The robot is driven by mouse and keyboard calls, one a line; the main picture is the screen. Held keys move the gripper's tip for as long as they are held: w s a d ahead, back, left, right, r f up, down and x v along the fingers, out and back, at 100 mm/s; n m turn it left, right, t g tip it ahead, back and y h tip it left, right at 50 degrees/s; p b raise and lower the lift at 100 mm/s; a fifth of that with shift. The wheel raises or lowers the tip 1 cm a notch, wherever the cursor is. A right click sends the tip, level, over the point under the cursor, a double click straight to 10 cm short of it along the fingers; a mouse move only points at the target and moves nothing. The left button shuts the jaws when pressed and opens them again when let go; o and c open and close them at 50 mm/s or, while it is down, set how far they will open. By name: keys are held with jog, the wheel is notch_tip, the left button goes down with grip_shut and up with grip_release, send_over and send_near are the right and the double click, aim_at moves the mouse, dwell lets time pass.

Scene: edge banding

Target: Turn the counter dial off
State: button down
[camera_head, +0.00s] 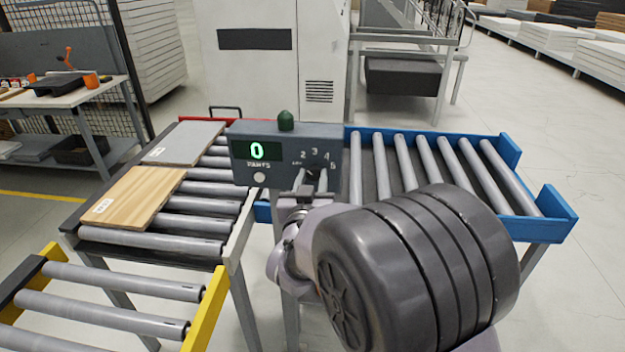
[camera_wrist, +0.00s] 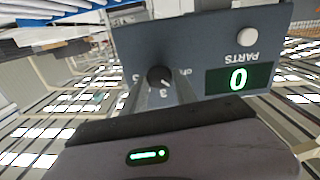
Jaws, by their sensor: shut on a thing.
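The counter box (camera_head: 243,172) is a grey panel on a post between the roller conveyors. Its green display reads 0 above the word PARTS, and a white button (camera_head: 259,178) sits below. The dial is a dark knob on the box's right side, with numbers around it; in the wrist view the dial (camera_wrist: 159,75) shows near the picture's middle, upside down. My gripper (camera_wrist: 160,88) is at the box front with its fingers on either side of the dial, shut on it. In the head view my arm hides the lower part of the dial, and its exact pointer setting is unclear.
A wood-grain board (camera_head: 133,196) and a grey board (camera_head: 184,143) lie on the left roller conveyor. A blue-railed conveyor (camera_head: 510,150) on the right is empty. A yellow-railed conveyor (camera_head: 207,308) is at the front left. A green dome (camera_head: 286,120) tops the box.

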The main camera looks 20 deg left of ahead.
jog(key=n+b, duration=0.1)
jog(key=n, duration=0.2)
jog(key=shift+a+n, duration=0.1)
jog(key=shift+n, duration=1.8)
jog(key=c, duration=1)
grip_release()
jog(key=v, duration=1.7)
jog(key=shift+s+p, duration=0.25)
jog(key=shift+p, duration=0.1)
